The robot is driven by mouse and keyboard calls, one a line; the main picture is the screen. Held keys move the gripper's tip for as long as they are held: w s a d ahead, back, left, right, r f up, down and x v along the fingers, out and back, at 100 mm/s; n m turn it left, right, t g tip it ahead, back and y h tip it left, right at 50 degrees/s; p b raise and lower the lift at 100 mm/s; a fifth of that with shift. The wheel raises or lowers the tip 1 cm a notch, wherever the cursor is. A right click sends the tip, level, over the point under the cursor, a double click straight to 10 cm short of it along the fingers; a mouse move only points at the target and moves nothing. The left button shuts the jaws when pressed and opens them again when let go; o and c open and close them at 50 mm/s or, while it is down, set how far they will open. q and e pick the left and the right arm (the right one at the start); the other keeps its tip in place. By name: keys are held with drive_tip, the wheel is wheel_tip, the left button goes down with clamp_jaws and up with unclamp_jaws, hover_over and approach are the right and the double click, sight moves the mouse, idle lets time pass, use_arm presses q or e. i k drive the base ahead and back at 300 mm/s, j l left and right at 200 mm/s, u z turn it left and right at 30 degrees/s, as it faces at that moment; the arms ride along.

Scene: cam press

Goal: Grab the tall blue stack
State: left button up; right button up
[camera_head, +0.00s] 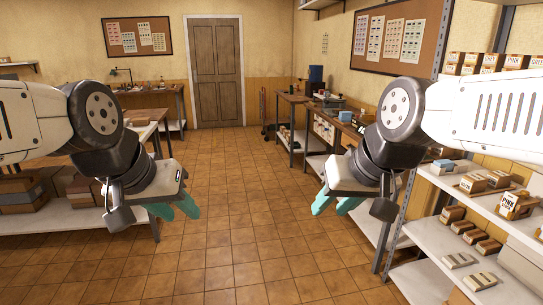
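A small light-blue stack (442,164) sits on the upper board of the right shelf, beside brown boxes; I cannot tell its full height. A dark blue upright object (316,74) stands far back on the right-hand bench; I cannot tell whether it is a stack. My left gripper (175,208) hangs over the floor at left, its teal fingers apart and empty. My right gripper (335,204) hangs in front of the right shelf, its teal fingers apart and empty. Both grippers are well away from the blue things.
The right shelf unit (428,273) holds several small boxes and stacks, with a metal post at its near left corner. A long bench (293,98) runs along the right wall. A left table (147,129) has a lower shelf with boxes. The tiled floor (235,190) between is clear to the door (216,75).

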sight(344, 117)
drive_tip(key=i+z, duration=0.15)
drive_tip(key=i, duration=0.9)
drive_tip(key=i+j+z, duration=0.1)
drive_tip(key=i, duration=0.95)
drive_tip(key=i+z, duration=0.15)
drive_tip(key=i, duration=0.6)
drive_tip(key=i+z, duration=0.15)
drive_tip(key=i, duration=0.55)
drive_tip(key=i+j+z, duration=0.15)
drive_tip(key=i, duration=1.1)
drive_tip(key=i+l+z, duration=0.1)
drive_tip(key=i+l, duration=0.2)
drive_tip(key=l, duration=0.25)
drive_tip(key=z, duration=0.05)
